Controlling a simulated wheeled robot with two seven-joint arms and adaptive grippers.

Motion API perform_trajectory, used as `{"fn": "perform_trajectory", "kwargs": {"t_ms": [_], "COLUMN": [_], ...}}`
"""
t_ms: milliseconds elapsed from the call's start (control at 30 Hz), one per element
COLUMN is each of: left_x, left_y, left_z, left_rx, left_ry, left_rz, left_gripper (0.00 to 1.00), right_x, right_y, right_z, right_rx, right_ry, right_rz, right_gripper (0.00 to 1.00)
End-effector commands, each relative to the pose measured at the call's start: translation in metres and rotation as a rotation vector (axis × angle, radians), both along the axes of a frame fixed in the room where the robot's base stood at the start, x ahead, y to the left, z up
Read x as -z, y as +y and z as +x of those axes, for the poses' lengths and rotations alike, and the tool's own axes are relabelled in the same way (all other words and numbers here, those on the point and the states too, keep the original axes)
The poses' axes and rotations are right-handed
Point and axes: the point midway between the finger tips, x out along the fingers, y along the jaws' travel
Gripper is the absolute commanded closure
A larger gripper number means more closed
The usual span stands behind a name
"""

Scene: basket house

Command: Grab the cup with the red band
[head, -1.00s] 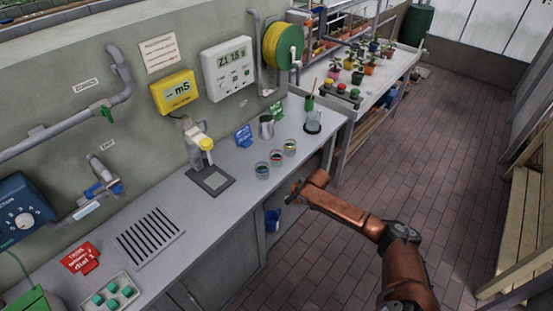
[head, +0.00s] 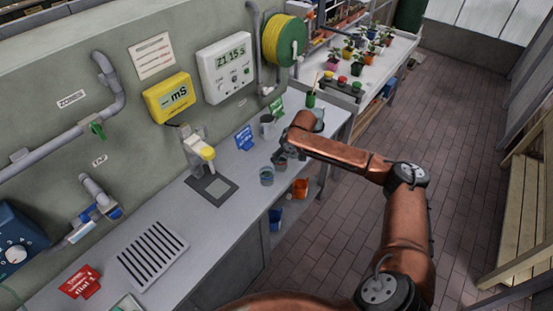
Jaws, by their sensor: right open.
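Small glass cups stand in a row near the front edge of the grey bench (head: 215,215). The nearest cup (head: 266,176) has a blue-looking band and is clear of my gripper. The cup with the red band (head: 280,163) is the middle one and is partly covered by my right gripper (head: 286,152). The yellow-banded cup beyond it is mostly hidden behind the gripper. My right gripper is open, pointing down just over the middle of the row. Whether its fingers are around the red-banded cup or only above it, I cannot tell. My left gripper is out of view.
A blue card (head: 244,137) and a metal beaker (head: 267,124) stand behind the cups. An orange pot (head: 300,187) and a blue one (head: 275,218) sit below the bench.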

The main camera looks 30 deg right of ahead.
Motion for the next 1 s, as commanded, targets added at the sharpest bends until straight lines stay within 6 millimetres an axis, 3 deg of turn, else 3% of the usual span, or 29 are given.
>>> {"fn": "perform_trajectory", "kwargs": {"t_ms": [400,633,833,1000], "left_x": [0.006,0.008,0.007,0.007], "left_y": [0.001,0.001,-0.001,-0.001], "left_z": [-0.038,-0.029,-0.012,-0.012], "left_rx": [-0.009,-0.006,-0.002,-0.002], "left_ry": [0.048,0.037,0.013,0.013], "left_rz": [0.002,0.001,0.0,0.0], "left_gripper": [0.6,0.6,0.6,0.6], "right_x": [0.039,0.067,0.071,0.071], "right_y": [0.002,-0.001,-0.002,-0.002], "right_z": [0.017,0.029,0.03,0.029], "right_rx": [-0.003,0.0,0.0,0.0], "right_ry": [0.002,0.001,0.001,0.001], "right_rz": [0.001,0.0,-0.001,-0.001], "right_gripper": [0.36,0.36,0.36,0.41]}}
